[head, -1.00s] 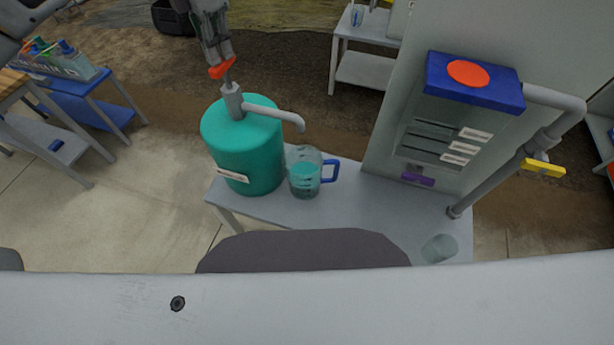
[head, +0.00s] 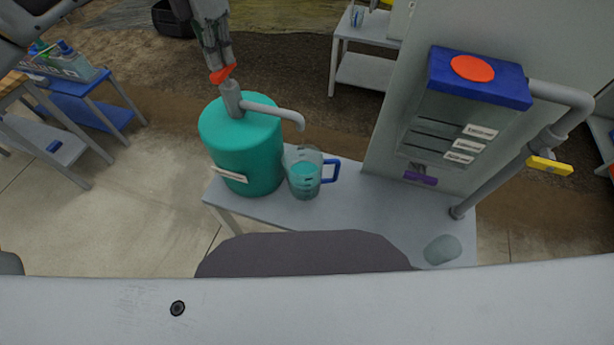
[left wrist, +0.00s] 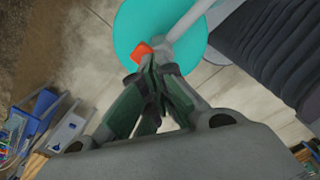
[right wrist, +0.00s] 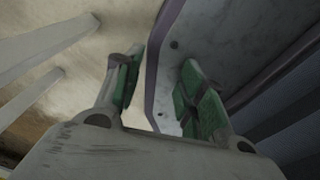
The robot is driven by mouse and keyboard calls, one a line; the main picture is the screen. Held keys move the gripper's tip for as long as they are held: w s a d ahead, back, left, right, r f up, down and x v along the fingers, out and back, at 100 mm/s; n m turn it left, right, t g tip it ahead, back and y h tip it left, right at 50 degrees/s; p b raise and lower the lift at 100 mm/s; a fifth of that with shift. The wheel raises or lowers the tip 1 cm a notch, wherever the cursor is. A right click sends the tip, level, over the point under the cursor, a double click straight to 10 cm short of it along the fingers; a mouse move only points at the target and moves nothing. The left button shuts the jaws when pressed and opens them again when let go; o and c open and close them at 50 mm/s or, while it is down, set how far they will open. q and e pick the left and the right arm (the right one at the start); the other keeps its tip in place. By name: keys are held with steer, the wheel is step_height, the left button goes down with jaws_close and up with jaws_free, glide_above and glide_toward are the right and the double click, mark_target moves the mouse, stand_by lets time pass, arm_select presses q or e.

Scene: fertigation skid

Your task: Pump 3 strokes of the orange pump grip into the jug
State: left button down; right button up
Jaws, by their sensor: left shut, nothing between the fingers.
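The orange pump grip (head: 223,74) sits low over the grey neck of the teal drum (head: 242,150). My left gripper (head: 218,62) is shut and empty, its fingertips down against or just above the grip; exact contact is hard to tell. In the left wrist view, the grip (left wrist: 142,52) shows just beyond the shut fingers, with the drum (left wrist: 130,30) behind. The clear jug (head: 304,182) with a blue handle stands under the spout end (head: 298,122) and holds teal liquid. My right gripper (right wrist: 160,80) is open and empty in the right wrist view.
Drum and jug stand on a grey bench (head: 350,200). A clear cup (head: 442,250) is at its right end. A tall cabinet with a blue-topped tank (head: 478,80) and a yellow-handled pipe (head: 545,165) stands right. A blue side table (head: 90,105) is at left.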

arm_select(q)
steer(key=shift+f+b, duration=0.5)
steer(key=shift+f, duration=0.35)
steer(key=shift+r, duration=0.25)
steer(key=shift+r+p, duration=0.75)
steer(key=shift+r, duration=0.85)
steer(key=shift+r+p, duration=0.7)
steer(key=shift+r, duration=0.05)
steer(key=shift+r+p, duration=0.3)
steer(key=shift+r, duration=0.25)
steer(key=shift+f, duration=0.3)
